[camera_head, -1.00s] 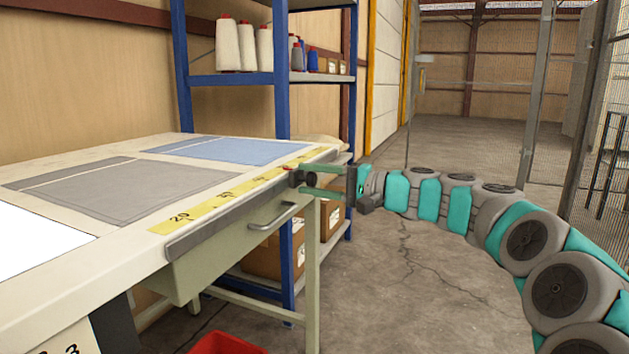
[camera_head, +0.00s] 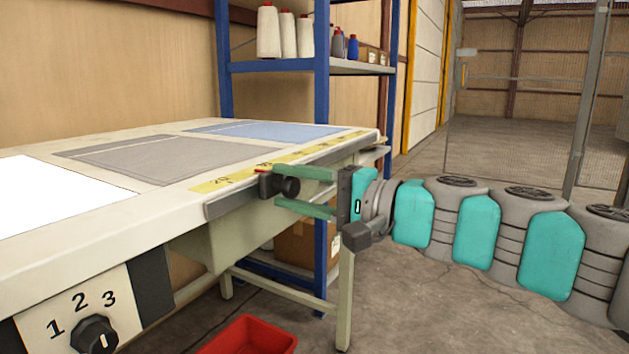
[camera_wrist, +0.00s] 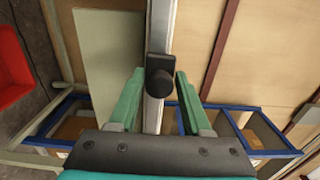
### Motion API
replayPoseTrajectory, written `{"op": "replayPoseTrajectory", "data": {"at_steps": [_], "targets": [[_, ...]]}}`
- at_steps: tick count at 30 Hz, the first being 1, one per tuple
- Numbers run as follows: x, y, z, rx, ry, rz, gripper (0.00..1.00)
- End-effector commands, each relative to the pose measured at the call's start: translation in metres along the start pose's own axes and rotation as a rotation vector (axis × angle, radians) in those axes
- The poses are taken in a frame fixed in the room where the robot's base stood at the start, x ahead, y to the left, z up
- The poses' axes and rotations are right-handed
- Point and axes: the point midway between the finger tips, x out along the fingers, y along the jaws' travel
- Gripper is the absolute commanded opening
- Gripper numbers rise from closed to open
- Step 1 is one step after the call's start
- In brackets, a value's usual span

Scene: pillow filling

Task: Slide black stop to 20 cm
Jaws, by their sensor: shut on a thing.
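The black stop (camera_head: 267,186) sits on the grey rail along the table's front edge, with its round knob facing out. A small red mark at its top lies over the yellow scale (camera_head: 207,185), to the right of the printed 20 and close to the neighbouring, hard-to-read number. My gripper (camera_head: 277,188) has its two green fingers above and below the knob, shut on the stop. In the wrist view the knob (camera_wrist: 160,82) is between the fingertips of my gripper (camera_wrist: 157,82), in front of the rail (camera_wrist: 160,30).
The table (camera_head: 120,228) carries grey and blue fabric pieces. A dial panel (camera_head: 85,315) is at lower left. A red bin (camera_head: 250,336) stands on the floor below. A blue shelf (camera_head: 323,90) with thread cones is behind. Open floor lies to the right.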

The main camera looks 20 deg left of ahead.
Motion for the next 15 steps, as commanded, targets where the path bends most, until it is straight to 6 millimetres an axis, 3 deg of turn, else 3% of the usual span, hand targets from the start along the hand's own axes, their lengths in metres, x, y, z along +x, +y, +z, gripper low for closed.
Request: {"op": "replayPoseTrajectory", "data": {"at_steps": [1,6,15], "targets": [[0.001,0.003,0.015,-0.003,-0.01,0.004,0.0],[0.001,0.003,0.041,-0.004,-0.007,0.005,0.0],[0.001,0.004,0.061,-0.001,-0.004,0.006,0.0]]}}
